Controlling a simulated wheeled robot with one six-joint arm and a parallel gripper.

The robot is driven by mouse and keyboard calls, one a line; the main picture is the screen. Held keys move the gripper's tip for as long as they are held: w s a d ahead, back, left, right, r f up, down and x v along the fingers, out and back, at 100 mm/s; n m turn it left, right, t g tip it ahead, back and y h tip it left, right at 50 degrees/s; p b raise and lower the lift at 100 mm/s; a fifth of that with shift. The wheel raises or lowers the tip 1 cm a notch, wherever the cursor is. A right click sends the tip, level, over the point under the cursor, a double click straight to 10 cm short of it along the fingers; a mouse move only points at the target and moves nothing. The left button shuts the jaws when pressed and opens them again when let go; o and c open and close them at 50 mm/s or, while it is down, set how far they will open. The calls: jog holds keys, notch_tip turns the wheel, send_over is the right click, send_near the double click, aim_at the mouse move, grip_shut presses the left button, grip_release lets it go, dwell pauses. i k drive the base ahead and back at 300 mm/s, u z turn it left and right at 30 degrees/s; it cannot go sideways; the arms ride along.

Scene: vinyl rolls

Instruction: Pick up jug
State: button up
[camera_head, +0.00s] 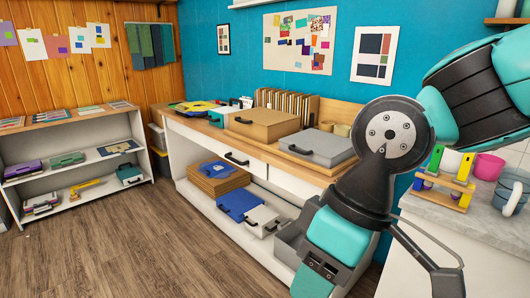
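A grey-blue jug (510,196) with a handle stands on the white counter at the right edge of the head view, partly cut off by the frame. My teal and black arm reaches in from the upper right and bends downward left of the counter. The lower end of the arm, with a dark linkage that looks like part of my gripper, hangs in front of the counter, left of and lower than the jug. I see no clear pair of fingertips, so its opening cannot be told. Nothing of mine visibly touches the jug.
A pink cup (488,166) and a wooden rack (443,186) with coloured pieces stand beside the jug on the counter (418,206). A long workbench (277,152) with cases runs along the blue wall. A shelf unit (70,160) stands left. The wooden floor (150,235) is clear.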

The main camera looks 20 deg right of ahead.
aim_at(512, 195)
jog(key=z, duration=1.05)
jog(key=i, duration=0.95)
jog(key=z, duration=1.15)
jog(key=i, duration=0.3)
jog(key=u, duration=0.05)
